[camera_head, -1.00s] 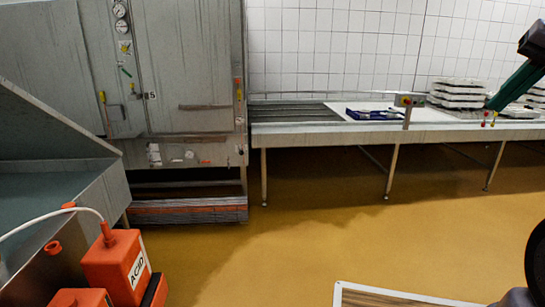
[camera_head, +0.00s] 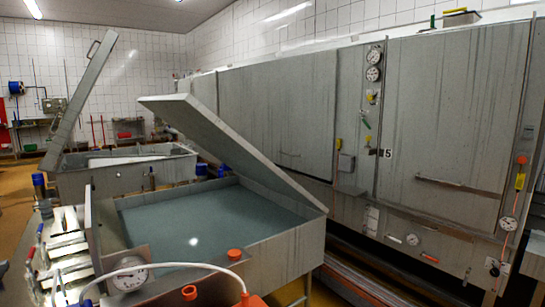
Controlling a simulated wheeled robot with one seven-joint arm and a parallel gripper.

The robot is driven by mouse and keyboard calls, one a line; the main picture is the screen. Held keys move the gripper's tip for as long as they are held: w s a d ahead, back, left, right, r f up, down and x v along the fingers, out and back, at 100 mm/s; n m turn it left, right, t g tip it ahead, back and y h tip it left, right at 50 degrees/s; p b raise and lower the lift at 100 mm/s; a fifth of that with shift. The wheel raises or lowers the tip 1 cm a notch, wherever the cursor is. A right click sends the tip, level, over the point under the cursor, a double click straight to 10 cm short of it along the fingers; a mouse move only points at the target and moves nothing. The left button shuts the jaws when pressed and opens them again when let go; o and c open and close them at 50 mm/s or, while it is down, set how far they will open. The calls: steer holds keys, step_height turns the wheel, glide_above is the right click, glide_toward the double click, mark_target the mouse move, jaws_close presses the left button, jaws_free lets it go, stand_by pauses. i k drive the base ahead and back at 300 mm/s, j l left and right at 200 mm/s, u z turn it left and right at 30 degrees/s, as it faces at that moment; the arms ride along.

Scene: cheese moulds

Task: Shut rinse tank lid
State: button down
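A near grey metal tank (camera_head: 290,255) stands at lower middle, with blue-grey liquid (camera_head: 195,222) in it. Its flat grey lid (camera_head: 235,150) is open, slanting up to the left from the tank's right side. A farther grey tank (camera_head: 125,180) stands behind it at left. That tank's lid (camera_head: 78,100) stands steeply up, with a handle (camera_head: 93,48) near its top. I see no label that tells which is the rinse tank. My gripper is not in view.
A long grey cabinet (camera_head: 450,110) with gauges and valves fills the right. Orange caps (camera_head: 234,254), a white hose (camera_head: 150,268) and a dial gauge (camera_head: 128,275) are at the near tank's front. A rack with white pieces (camera_head: 65,245) is at left. Yellow floor (camera_head: 20,205) shows at far left.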

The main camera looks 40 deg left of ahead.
mark_target(183, 111)
steer(key=i+u, duration=0.45)
steer(key=i+l+u, duration=0.25)
steer(key=i+u, duration=0.15)
steer(key=i, duration=0.2)
steer(key=i+u, duration=0.3)
steer(key=u, duration=0.15)
steer(key=i+u, duration=0.25)
steer(key=u, duration=0.2)
steer(key=i+l+u, duration=0.25)
steer(key=u, duration=0.15)
steer(key=i+l+u, duration=0.25)
steer(key=u, duration=0.2)
